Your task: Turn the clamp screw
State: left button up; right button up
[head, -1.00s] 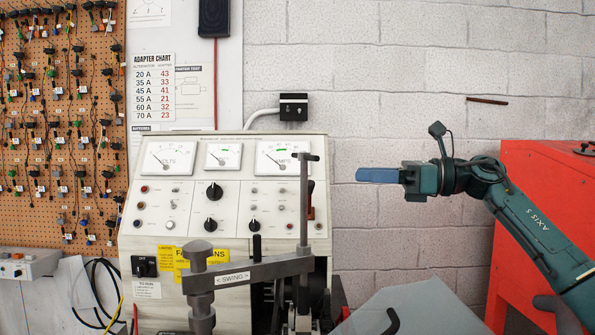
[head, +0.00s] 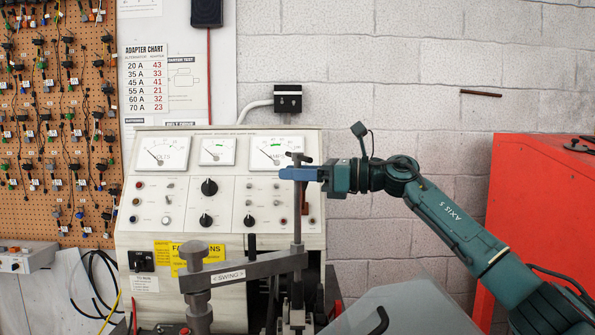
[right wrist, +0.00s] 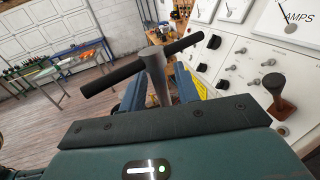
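The clamp screw (head: 297,215) is an upright grey shaft with a T-handle on top, standing through the end of the grey swing arm (head: 243,271) labelled SWING. In the right wrist view, the T-handle's dark crossbar (right wrist: 113,77) runs slantwise above the fingers. My right gripper (head: 298,174) is at the upper shaft, just below the crossbar. Its blue fingers sit on either side of the shaft (right wrist: 158,80), with what looks like a gap, so it is open. The head view shows the fingers side-on and hides part of the shaft. My left gripper is out of view.
The test bench panel (head: 165,238) with gauges and knobs stands close behind the screw. A red cabinet (head: 540,190) is at the right. A pegboard (head: 60,120) with hanging leads is at the left. The wall between bench and cabinet is free of large objects.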

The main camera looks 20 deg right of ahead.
jog(key=shift+c, duration=0.4)
grip_shut()
jog(key=shift+t+h, duration=0.3)
jog(key=shift+t, duration=0.1)
